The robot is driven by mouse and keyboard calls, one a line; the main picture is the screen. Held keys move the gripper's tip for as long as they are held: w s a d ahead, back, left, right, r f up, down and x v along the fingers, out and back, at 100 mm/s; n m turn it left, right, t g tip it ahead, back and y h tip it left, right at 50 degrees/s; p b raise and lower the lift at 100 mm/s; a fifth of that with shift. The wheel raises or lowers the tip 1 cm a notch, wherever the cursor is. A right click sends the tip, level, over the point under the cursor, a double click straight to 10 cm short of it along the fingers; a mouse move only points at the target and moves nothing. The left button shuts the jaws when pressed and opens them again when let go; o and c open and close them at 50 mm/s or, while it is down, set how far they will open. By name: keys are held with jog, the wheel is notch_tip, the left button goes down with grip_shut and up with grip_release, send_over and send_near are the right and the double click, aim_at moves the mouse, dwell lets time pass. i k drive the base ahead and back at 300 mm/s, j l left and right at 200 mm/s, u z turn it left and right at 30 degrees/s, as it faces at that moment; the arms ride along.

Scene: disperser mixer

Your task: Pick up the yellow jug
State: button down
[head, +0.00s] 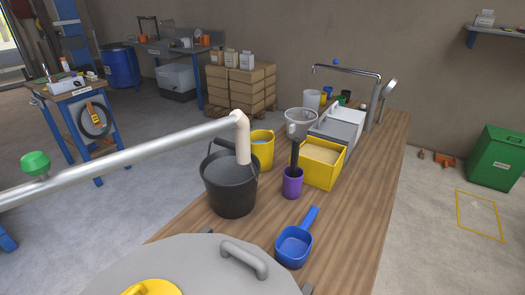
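A yellow jug (263,152) stands upright on the wooden bench, just behind and to the right of a black bucket (230,190). The bucket and the end of a pipe hide part of its left side. Its top is open, and something pale shows inside. I cannot make out its handle. My gripper is not in view.
A silver pipe (120,160) with a pale downturned end crosses above the bucket. A grey lid (200,270) fills the front.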

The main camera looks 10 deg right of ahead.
aim_at(261, 141)
jog(key=i+l+u, duration=0.15)
jog(key=l, duration=0.3)
jog(key=i+l+u, duration=0.1)
jog(key=l, duration=0.4)
jog(key=i+l+u, duration=0.15)
jog(key=l, duration=0.3)
jog(key=i+l+u, duration=0.15)
jog(key=l, duration=0.35)
jog(key=l+u, duration=0.1)
jog(key=l, duration=0.45)
jog(key=i, duration=0.05)
